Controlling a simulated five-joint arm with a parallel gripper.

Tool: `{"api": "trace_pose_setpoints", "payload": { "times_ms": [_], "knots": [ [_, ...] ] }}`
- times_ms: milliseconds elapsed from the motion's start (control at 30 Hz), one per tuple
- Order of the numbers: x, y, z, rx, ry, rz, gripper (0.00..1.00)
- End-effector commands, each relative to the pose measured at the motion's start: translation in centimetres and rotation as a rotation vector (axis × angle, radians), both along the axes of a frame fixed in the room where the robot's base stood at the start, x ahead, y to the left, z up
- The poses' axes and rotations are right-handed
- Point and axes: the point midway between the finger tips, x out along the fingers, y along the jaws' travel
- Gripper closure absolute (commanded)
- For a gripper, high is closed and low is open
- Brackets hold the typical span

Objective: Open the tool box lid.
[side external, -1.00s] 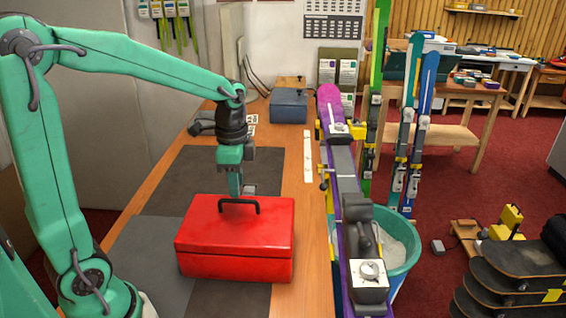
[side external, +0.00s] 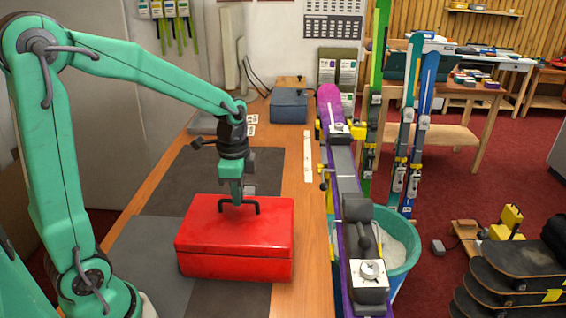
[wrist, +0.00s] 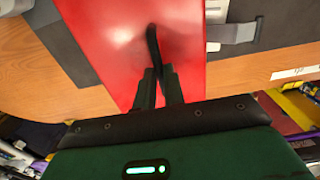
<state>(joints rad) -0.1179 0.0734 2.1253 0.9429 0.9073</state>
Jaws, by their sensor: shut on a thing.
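The red tool box (side external: 236,252) stands on the bench with its lid down. Its black handle (side external: 255,206) rises from the top of the lid. My gripper (side external: 237,203) is over the box, with its fingers down at the handle. In the wrist view the two dark fingers (wrist: 158,88) are close together on the near end of the handle (wrist: 153,45), shut on it. The red lid (wrist: 185,30) spreads out on both sides below them. The fingertips partly hide the handle.
Dark mats (side external: 170,228) lie under and behind the box on the wooden bench (side external: 318,270). A purple ski (side external: 330,100) in a vise stands along the right edge. A grey-blue case (side external: 289,106) sits at the back. The bench behind the box is mostly clear.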

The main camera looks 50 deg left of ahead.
Motion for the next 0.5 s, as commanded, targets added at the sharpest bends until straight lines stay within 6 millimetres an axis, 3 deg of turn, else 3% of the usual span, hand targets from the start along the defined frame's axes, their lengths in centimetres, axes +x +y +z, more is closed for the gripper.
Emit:
{"api": "trace_pose_setpoints", "payload": {
  "times_ms": [500],
  "knots": [
    [-1.2,-1.3,1.7,0.009,-0.1,-0.009,1.0]
  ]
}}
